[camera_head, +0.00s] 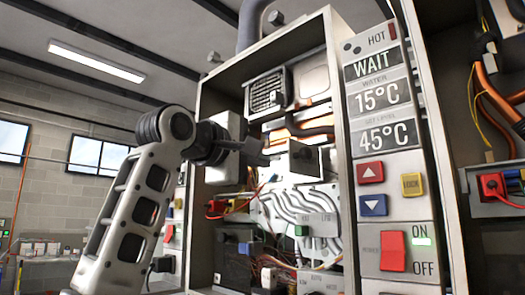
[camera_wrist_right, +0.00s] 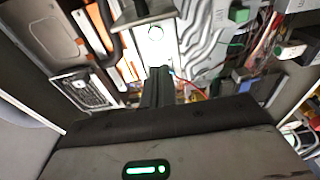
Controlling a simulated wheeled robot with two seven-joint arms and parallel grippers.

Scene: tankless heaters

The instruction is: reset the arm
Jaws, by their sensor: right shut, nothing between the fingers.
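My right gripper (camera_head: 258,152) is raised in front of the open heater cabinet (camera_head: 208,88). In the right wrist view its dark fingers (camera_wrist_right: 158,85) are together with nothing between them. My left gripper is not in view.
The heater's control panel (camera_head: 398,120) reads WAIT, water 15°C and set 45°C. It has a red up button (camera_head: 370,172), blue down button (camera_head: 373,205), yellow button (camera_head: 412,184) and red switch (camera_head: 392,251) beside a lit green ON light. Another open heater stands at right.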

